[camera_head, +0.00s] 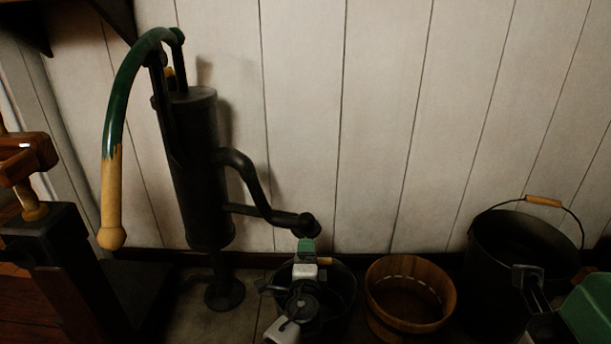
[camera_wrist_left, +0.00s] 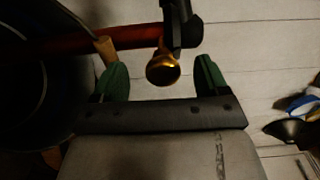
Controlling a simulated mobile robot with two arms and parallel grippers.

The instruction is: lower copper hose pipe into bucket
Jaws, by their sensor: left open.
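My left gripper (camera_head: 306,246) is at the end of the pump's spout (camera_head: 300,223), in front of a dark bucket (camera_head: 347,298) on the floor. In the left wrist view its two green fingertips (camera_wrist_left: 161,77) are apart. A shiny brass-coloured round end (camera_wrist_left: 163,70) lies between them, with a gap on both sides. A reddish copper-like pipe (camera_wrist_left: 140,38) runs behind it towards a black fitting. The bucket's dark rim (camera_wrist_left: 72,60) shows at left with its wooden handle grip (camera_wrist_left: 105,46). The copper pipe is not distinguishable in the head view.
The black hand pump (camera_head: 195,165) with its green and yellow handle (camera_head: 114,140) stands left of the bucket. A wooden tub (camera_head: 440,305) and a larger black bucket (camera_head: 480,255) stand to the right. Dark and green parts at lower right may be my right gripper.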

